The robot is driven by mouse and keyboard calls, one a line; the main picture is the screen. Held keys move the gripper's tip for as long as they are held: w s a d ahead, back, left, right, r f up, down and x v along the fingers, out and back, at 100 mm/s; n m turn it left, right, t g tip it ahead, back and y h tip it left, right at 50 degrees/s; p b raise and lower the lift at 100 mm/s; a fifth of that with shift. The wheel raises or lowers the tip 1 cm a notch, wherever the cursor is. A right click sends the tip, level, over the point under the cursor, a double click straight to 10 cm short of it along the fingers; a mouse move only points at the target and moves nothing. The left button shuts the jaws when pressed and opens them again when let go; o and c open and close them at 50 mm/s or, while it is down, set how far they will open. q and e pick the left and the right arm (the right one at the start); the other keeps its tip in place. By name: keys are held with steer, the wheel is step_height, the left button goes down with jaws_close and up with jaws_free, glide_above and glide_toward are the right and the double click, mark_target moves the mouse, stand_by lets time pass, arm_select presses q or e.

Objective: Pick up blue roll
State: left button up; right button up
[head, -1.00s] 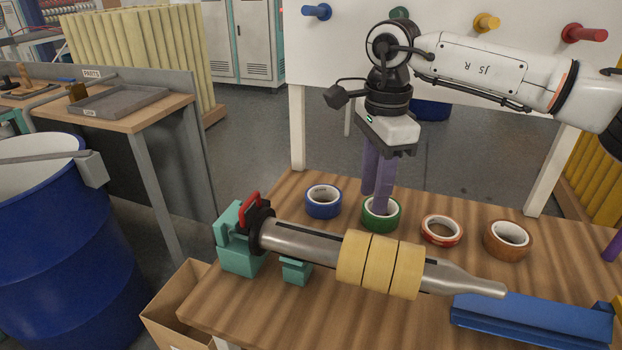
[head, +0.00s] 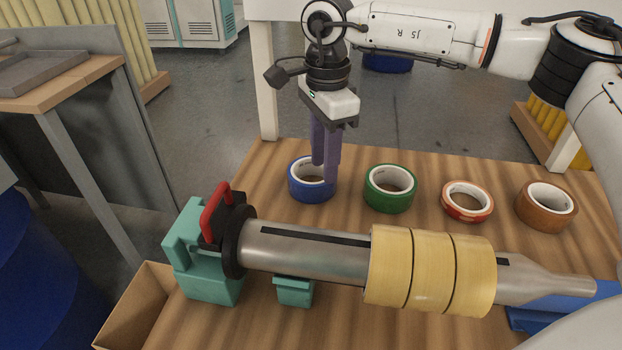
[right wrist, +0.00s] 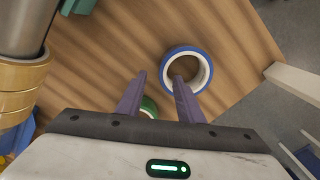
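The blue roll (head: 299,191) lies flat on the wooden table, leftmost in the row of tape rolls. It also shows in the right wrist view (right wrist: 186,50), ahead of the fingertips and slightly right. My right gripper (head: 325,173) points down with its purple fingers over the blue roll in the head view. One finger overlaps the roll's opening and the other its right side; I cannot tell whether they touch it. In the right wrist view the fingers (right wrist: 158,78) are apart with nothing held between them. My left gripper is not in view.
Green (head: 390,203), red-orange (head: 467,213) and brown (head: 545,214) rolls stand to the right. A metal shaft (head: 300,262) with yellow rolls (head: 430,270) lies in front, held by a teal stand (head: 210,280). A cardboard box (head: 140,300) is at front left.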

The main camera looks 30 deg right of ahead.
mark_target(321, 183)
steer(key=f, duration=0.6)
steer(key=shift+w+f, duration=0.25)
steer(key=shift+c, duration=0.6)
steer(key=shift+a, duration=0.1)
jaws_close()
